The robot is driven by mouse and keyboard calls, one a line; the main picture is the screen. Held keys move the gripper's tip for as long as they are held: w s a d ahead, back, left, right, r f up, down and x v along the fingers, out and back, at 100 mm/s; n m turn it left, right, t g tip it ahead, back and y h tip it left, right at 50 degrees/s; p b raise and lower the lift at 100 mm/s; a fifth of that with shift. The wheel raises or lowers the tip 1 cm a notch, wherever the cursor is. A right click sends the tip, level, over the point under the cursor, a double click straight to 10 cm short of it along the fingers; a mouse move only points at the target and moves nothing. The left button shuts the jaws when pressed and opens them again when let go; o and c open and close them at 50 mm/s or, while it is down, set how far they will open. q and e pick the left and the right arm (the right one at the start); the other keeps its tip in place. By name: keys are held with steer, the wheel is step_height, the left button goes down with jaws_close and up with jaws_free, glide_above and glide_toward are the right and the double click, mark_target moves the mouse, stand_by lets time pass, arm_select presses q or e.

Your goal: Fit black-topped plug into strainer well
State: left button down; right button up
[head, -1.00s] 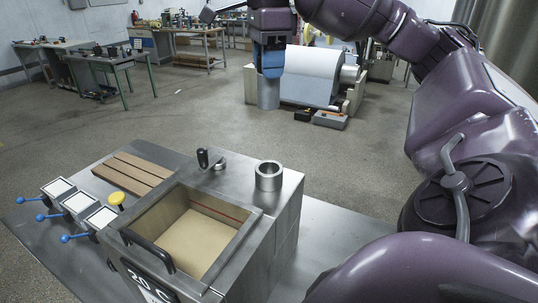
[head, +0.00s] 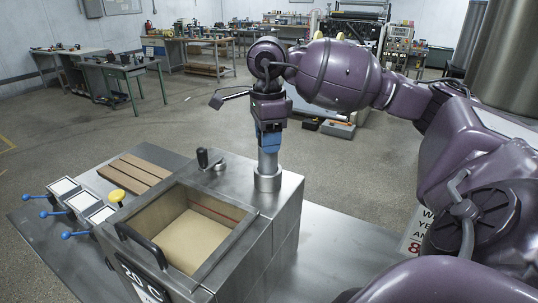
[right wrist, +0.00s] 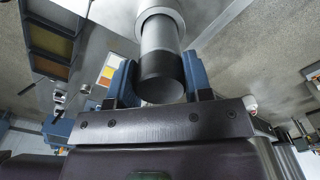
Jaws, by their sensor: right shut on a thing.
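My right gripper (head: 268,140), with blue fingers, is shut on the plug (head: 268,162), a grey metal cylinder. The plug is upright over the strainer well (head: 267,183), a short metal ring on the steel block's right rear top. The plug's lower end meets the ring's mouth, and I cannot tell how deep it sits. In the right wrist view the fingers (right wrist: 161,82) grip the plug's black top (right wrist: 161,78). Its grey shaft (right wrist: 160,38) runs to the ring (right wrist: 159,14). My left gripper is not in view.
The steel block has an open basin (head: 190,240) with a black handle (head: 140,244) at its front. A black-knobbed lever (head: 203,158) stands left of the well. Wooden slats (head: 134,174), a yellow knob (head: 117,196) and blue levers (head: 67,235) lie further left.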

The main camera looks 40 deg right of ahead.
step_height(320, 180, down, 4)
steer(key=shift+r+b, duration=0.15)
steer(key=shift+b, duration=0.7)
steer(key=o, duration=0.9)
steer(key=shift+o, duration=0.2)
